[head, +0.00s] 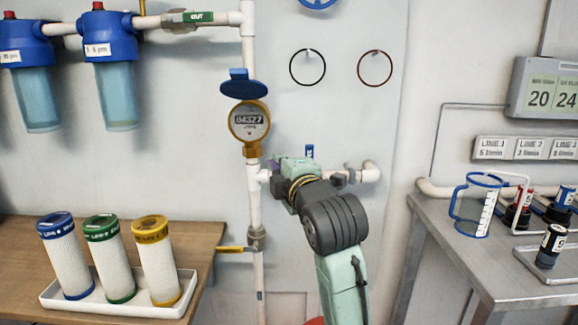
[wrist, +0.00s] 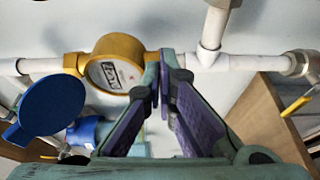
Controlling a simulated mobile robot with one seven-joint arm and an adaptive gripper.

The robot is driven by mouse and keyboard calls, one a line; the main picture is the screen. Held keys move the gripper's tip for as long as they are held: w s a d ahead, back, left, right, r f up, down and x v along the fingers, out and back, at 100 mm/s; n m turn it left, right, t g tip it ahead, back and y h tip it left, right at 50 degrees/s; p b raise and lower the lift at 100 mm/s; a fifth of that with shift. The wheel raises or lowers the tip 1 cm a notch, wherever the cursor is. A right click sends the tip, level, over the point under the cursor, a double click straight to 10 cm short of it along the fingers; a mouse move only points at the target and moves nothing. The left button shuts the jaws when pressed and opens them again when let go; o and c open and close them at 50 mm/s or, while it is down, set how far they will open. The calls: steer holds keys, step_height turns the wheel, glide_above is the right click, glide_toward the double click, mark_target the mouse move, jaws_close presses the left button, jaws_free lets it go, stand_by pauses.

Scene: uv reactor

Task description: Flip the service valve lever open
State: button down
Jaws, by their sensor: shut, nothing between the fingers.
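Three lever handles show in the head view, and I cannot tell by label which is the service valve. A blue lever (head: 309,152) stands upright at the side branch pipe, just beyond my gripper. A yellow lever (head: 234,249) points left, across the lower vertical pipe; it also shows at the right of the wrist view (wrist: 297,106). A green lever (head: 198,17) lies along the top pipe. My gripper (wrist: 166,68) is shut and empty, its fingertips in front of the pipe by the meter. In the head view my arm hides the fingertips and part of the branch.
The brass water meter (head: 249,121) with its open blue lid (head: 243,89) sits above my gripper. Blue filter housings (head: 110,60) hang upper left. A white tray (head: 110,306) of cartridges stands on the wooden bench. A metal table (head: 470,250) with a jug (head: 474,205) is right.

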steer(key=w+d, duration=0.1)
steer(key=w+d+p, duration=0.1)
steer(key=d, duration=0.1)
steer(key=shift+w+d, duration=0.15)
steer(key=shift+w, duration=0.05)
steer(key=shift+d+r+m+t, duration=0.1)
steer(key=shift+d+m+t, duration=0.3)
steer(key=shift+m, duration=0.3)
stand_by(0.4)
steer(key=d+f+m+t+h+b, duration=0.4)
steer(key=d+m, duration=0.5)
steer(key=m, duration=1)
steer(key=shift+f+h+b, duration=0.35)
steer(key=shift+h+b, duration=0.15)
steer(key=shift+b, duration=0.05)
steer(key=shift+d+f, duration=0.1)
steer(key=shift+d, duration=0.05)
